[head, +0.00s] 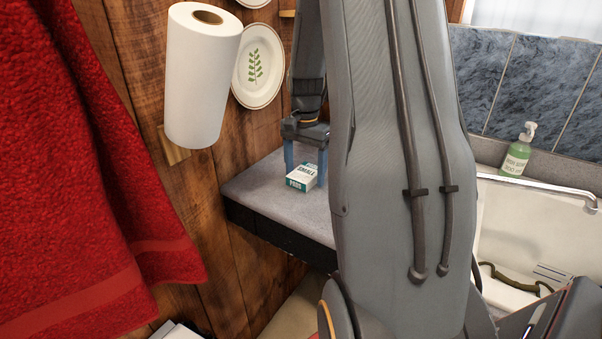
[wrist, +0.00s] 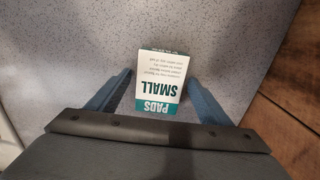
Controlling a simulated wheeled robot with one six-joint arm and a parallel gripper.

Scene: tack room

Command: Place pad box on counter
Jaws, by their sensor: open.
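The pad box (head: 302,178) is a small white and teal carton marked "PADS" and "SMALL". My gripper (head: 306,170) is open, pointing down at the box. In the wrist view the pad box (wrist: 158,85) lies between the two blue fingers of my gripper (wrist: 158,85), with a gap on each side. The counter (wrist: 220,40) fills most of the wrist view. My arm hides the counter's right part in the head view.
A wooden wall with a paper towel roll (head: 202,75) and plates (head: 258,66) borders the counter on the left. A red towel (head: 85,170) hangs in front. A white sink (head: 520,235) and a green soap bottle (head: 517,152) are at right.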

